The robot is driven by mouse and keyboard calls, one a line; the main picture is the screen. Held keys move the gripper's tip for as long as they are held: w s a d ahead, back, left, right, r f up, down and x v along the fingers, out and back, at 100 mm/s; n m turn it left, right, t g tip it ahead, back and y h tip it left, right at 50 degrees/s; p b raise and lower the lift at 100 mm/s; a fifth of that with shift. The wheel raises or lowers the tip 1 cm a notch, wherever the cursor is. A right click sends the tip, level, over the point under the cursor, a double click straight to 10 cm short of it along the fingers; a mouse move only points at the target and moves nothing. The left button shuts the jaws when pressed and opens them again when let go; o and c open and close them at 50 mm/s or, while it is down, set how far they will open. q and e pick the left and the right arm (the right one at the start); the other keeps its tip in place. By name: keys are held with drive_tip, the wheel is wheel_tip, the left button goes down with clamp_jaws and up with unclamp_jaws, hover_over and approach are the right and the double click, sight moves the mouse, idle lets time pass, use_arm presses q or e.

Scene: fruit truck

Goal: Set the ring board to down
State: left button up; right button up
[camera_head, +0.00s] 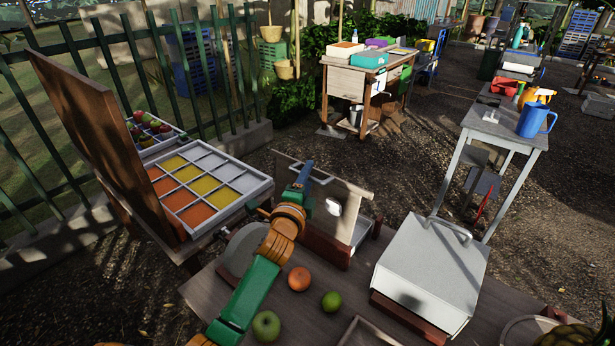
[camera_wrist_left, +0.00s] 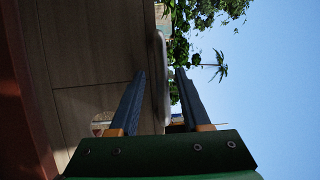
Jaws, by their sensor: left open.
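An upright pale wooden board (camera_head: 350,208) with a round white patch stands on a red-brown base in the middle of the head view. I take it for the ring board, though no ring is clear. My left gripper (camera_head: 303,175) is at the left part of this board, with blue fingers pointing up. In the left wrist view the open fingers (camera_wrist_left: 161,72) reach toward a pale upright edge, with a planked wooden surface (camera_wrist_left: 85,50) on the left. I cannot tell whether the fingers touch the edge. My right gripper does not show.
An orange (camera_head: 299,279), a lime (camera_head: 332,300) and a green apple (camera_head: 266,325) lie on the table beside my left arm. A grey lidded box (camera_head: 432,265) stands to the right. A compartment tray (camera_head: 262,183) and tall brown panel (camera_head: 100,130) stand left.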

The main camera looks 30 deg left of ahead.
use_arm(q)
drive_tip(key=shift+s+r, duration=0.1)
drive_tip(key=shift+s, duration=0.05)
drive_tip(key=shift+s+d+r, duration=0.1)
drive_tip(key=shift+s, duration=0.05)
drive_tip(key=c, duration=0.7)
clamp_jaws()
idle(0.4)
